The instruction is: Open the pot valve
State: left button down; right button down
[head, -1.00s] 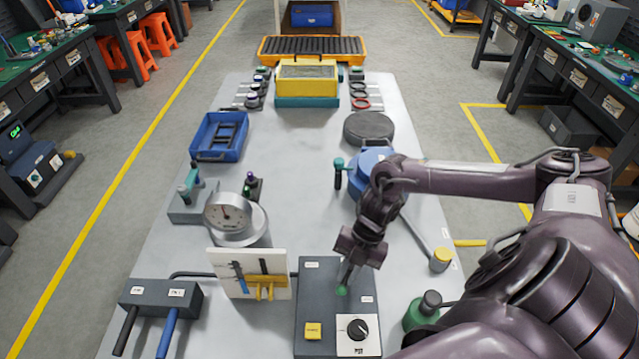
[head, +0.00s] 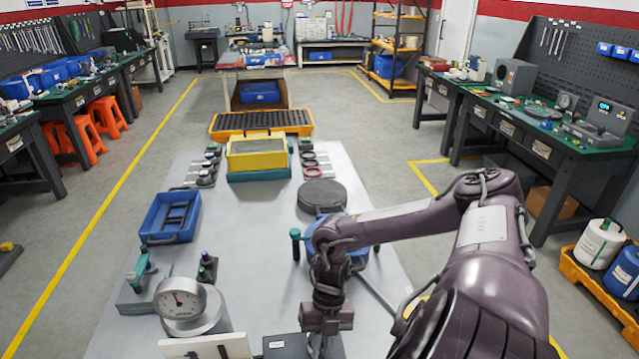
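The blue pot (head: 357,258) stands on the right half of the table, partly hidden behind my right arm. A dark upright stem with a teal top (head: 295,240) stands at the pot's left side; it looks like the valve handle, but I cannot tell its setting. My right gripper (head: 324,346) points down at the bottom edge of the head view, in front of the pot and apart from the teal-topped stem. Its fingertips are cut off or too small to read. My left gripper is not in view.
A dark box (head: 286,347) lies beside my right gripper, mostly cut off. A pressure gauge (head: 180,302), a blue tray (head: 170,217) and a teal-handled fixture (head: 140,270) stand to the left. A dark round disc (head: 322,195) lies behind the pot. The table's middle is clear.

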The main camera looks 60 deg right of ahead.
jog(key=c, duration=1.5)
grip_release()
jog(key=shift+o, duration=0.2)
jog(key=b+v, duration=0.1)
jog(key=v, duration=0.5)
jog(key=shift+d+r+b, duration=0.2)
jog(key=shift+r+b, duration=0.05)
jog(key=shift+b, duration=0.15)
jog(key=shift+w+d+r, duration=0.1)
jog(key=shift+d+r, duration=0.1)
jog(key=shift+r, duration=0.4)
